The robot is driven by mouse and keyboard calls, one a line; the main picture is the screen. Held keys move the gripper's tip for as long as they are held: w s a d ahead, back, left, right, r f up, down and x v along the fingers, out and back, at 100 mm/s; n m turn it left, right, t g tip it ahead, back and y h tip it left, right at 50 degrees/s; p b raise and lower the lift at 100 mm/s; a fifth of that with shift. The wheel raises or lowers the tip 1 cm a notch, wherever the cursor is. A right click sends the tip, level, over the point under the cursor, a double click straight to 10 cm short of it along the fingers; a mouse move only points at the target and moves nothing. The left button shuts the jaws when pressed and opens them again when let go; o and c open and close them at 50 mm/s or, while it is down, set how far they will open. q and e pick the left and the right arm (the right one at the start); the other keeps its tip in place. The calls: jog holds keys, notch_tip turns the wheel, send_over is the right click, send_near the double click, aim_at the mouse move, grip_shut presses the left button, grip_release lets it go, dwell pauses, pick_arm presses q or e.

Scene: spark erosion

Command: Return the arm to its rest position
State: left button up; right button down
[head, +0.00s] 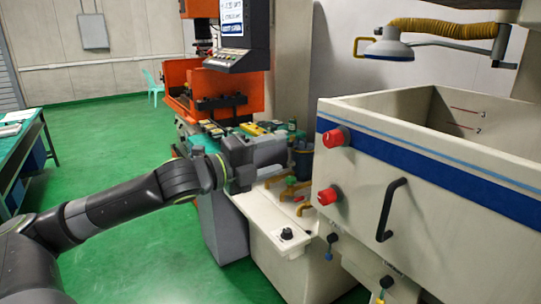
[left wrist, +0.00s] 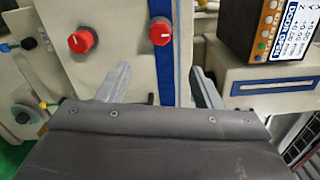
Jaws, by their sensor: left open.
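My left arm (head: 130,205) reaches in from the left in the head view. Its gripper (head: 275,170) is over the cream side cabinet, in front of the machine tank (head: 440,180). In the left wrist view the two grey fingers of the left gripper (left wrist: 160,88) stand wide apart with nothing between them. Beyond them are the tank's wall and two red knobs, one to the left (left wrist: 83,41) and one between the fingers (left wrist: 160,32). I cannot tell the exact gap to the tank. My right gripper is in neither view.
The cream cabinet (head: 285,265) carries small tools and containers close to the gripper. An orange machine (head: 180,85) with a control panel (head: 237,60) stands behind. A black handle (head: 390,208) juts from the tank. The green floor (head: 100,130) at left is open, beside a workbench (head: 22,135).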

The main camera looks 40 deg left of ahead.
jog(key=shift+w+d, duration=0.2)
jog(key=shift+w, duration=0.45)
